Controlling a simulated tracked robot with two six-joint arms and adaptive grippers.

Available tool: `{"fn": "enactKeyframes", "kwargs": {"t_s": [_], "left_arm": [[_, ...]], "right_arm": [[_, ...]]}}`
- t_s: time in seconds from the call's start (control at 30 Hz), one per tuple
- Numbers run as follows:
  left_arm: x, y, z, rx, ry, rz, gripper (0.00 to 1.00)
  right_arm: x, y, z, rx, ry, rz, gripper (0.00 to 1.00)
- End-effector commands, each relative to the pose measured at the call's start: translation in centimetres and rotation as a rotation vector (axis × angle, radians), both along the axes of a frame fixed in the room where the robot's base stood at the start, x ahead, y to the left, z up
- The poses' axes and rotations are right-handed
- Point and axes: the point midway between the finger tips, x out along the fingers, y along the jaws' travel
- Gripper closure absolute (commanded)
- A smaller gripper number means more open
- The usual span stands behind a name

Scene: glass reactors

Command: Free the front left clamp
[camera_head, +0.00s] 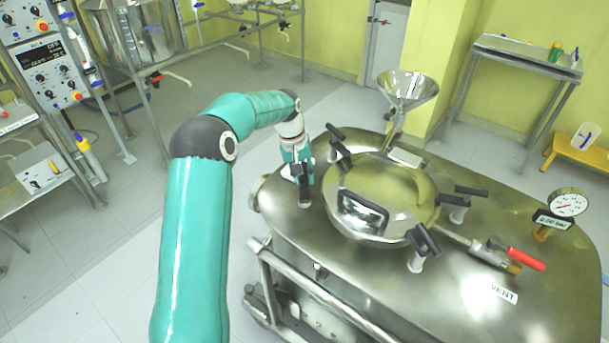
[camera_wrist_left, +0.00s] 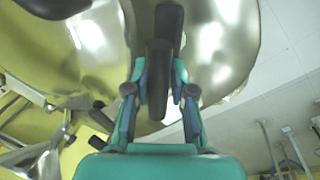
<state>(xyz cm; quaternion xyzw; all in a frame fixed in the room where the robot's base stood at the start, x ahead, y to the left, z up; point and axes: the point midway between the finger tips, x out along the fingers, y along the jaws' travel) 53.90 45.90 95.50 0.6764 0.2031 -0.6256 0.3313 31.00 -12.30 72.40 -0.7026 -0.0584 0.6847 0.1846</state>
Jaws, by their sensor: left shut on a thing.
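The front left clamp (camera_head: 290,204), with a black handle, stands at the left edge of the round steel lid (camera_head: 385,190) of the reactor. My left gripper (camera_head: 302,174) is at this clamp and partly hides it. In the left wrist view my gripper (camera_wrist_left: 160,78) is shut on the clamp's black handle (camera_wrist_left: 157,95), which lies between the two fingers. Whether the clamp still presses on the lid cannot be told. My right gripper is in neither view.
Other black-handled clamps stand around the lid: back left (camera_head: 338,145), right (camera_head: 460,203) and front right (camera_head: 423,243). A steel funnel (camera_head: 408,88) rises behind the lid. A red-handled vent valve (camera_head: 515,255) and a pressure gauge (camera_head: 567,205) are on the right.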

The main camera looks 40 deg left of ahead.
Motion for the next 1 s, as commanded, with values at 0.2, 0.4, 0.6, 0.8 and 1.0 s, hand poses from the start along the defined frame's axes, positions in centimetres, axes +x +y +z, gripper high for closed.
{"fn": "enactKeyframes", "kwargs": {"t_s": [0.2,0.4,0.6,0.8,1.0], "left_arm": [[0.36,0.16,0.43,0.006,-0.017,-0.010,1.00],[0.37,0.15,0.46,0.006,-0.016,-0.009,1.00],[0.28,0.09,0.33,0.004,-0.011,-0.010,0.51],[0.17,0.04,0.18,0.002,-0.006,-0.010,0.51],[0.10,0.12,0.65,0.003,-0.006,-0.010,0.51]], "right_arm": [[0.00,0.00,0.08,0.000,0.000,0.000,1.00],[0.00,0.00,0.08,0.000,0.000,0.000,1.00],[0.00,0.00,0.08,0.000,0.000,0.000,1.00],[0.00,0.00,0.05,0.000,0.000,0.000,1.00],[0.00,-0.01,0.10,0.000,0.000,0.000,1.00]]}}
